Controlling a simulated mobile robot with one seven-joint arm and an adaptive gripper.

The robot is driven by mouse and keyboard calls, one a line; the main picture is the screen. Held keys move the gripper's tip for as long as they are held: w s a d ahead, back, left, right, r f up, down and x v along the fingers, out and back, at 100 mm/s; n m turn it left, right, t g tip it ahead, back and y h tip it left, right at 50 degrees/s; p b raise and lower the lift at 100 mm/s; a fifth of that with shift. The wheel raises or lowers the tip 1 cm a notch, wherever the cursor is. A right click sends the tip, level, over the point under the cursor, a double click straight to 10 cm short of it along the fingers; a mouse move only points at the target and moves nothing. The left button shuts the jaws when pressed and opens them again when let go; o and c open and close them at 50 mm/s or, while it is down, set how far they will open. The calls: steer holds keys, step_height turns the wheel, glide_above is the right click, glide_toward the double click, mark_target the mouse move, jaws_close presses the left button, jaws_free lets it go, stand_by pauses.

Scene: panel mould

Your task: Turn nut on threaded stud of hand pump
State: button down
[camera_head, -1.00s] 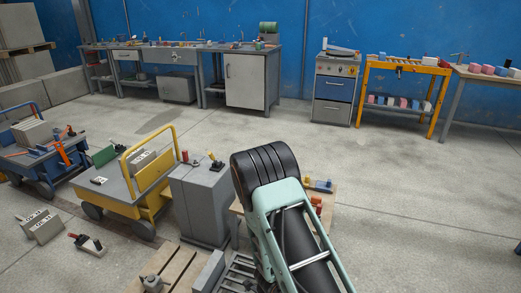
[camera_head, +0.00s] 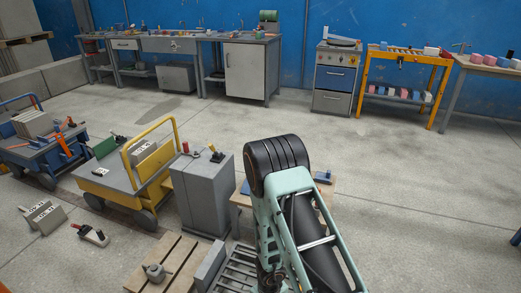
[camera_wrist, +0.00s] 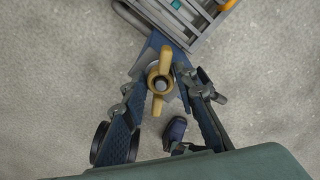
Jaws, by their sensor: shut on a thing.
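In the wrist view a yellow-tan wing nut (camera_wrist: 164,63) sits around a dark threaded stud (camera_wrist: 160,84), seen from above with its two wings roughly up and down the picture. My gripper (camera_wrist: 162,79) has its two blue-grey fingers on either side of the nut and is shut on it. A grey disc and blue parts show under and beside the nut; they look like part of the hand pump, but the fingers hide much of it. A dark blue rounded end (camera_wrist: 174,130) shows between the fingers. In the head view my arm hides the pump.
A slatted grey grate (camera_wrist: 188,18) lies at the top of the wrist view. In the head view a grey cabinet (camera_head: 203,195) and a yellow cart (camera_head: 152,178) stand left of my arm. A wooden pallet (camera_head: 176,262) lies in front. The floor to the right is largely clear.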

steer(key=m, duration=0.3)
steer(key=shift+s, duration=0.15)
steer(key=shift+m, duration=0.4)
steer(key=shift+f+m+b, duration=0.1)
steer(key=shift+m+b, duration=0.3)
steer(key=shift+m, duration=1.2)
steer(key=c, duration=1.6)
jaws_free()
steer(key=shift+r, duration=0.2)
